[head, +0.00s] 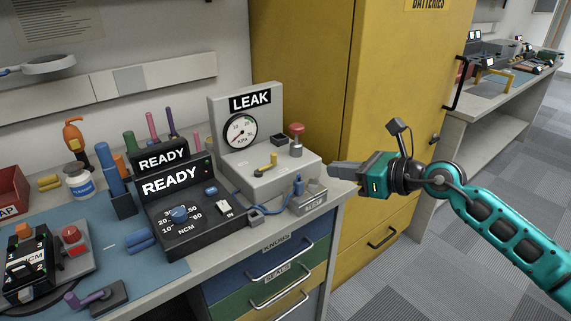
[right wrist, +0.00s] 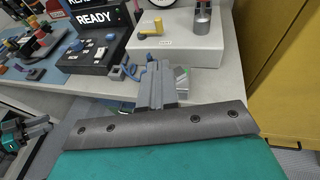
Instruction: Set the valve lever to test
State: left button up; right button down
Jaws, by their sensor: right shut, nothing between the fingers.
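The valve lever is a small yellow lever (head: 266,164) on the sloped top of the light grey LEAK tester (head: 285,178), below its round gauge. It also shows in the right wrist view (right wrist: 150,28), near the top. My right gripper (head: 332,170) is shut and empty, to the right of the tester by the bench's front corner, apart from the lever. In the right wrist view its fingers (right wrist: 157,70) point toward the tester and partly hide a small grey block. At that view's left edge is what looks like my left gripper (right wrist: 28,130); its jaw state is unclear.
A red-capped knob (head: 296,134) stands on the tester right of the lever. The black READY unit (head: 190,238) is at its left. A grey block with a blue plug (head: 308,200) sits at the bench edge near my fingers. A yellow cabinet (head: 300,60) stands behind.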

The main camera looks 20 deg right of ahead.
aim_at(276, 160)
pick_arm(q)
jog(key=shift+w, duration=0.1)
pick_arm(e)
jog(key=x, duration=0.8)
jog(key=r+x, duration=0.1)
jog(key=x, duration=0.4)
jog(key=shift+w+a, duration=0.15)
pick_arm(q)
jog(key=shift+d+f+b, duration=0.15)
jog(key=shift+b, duration=0.15)
pick_arm(e)
jog(key=shift+w+a, duration=0.25)
jog(key=shift+w, duration=0.1)
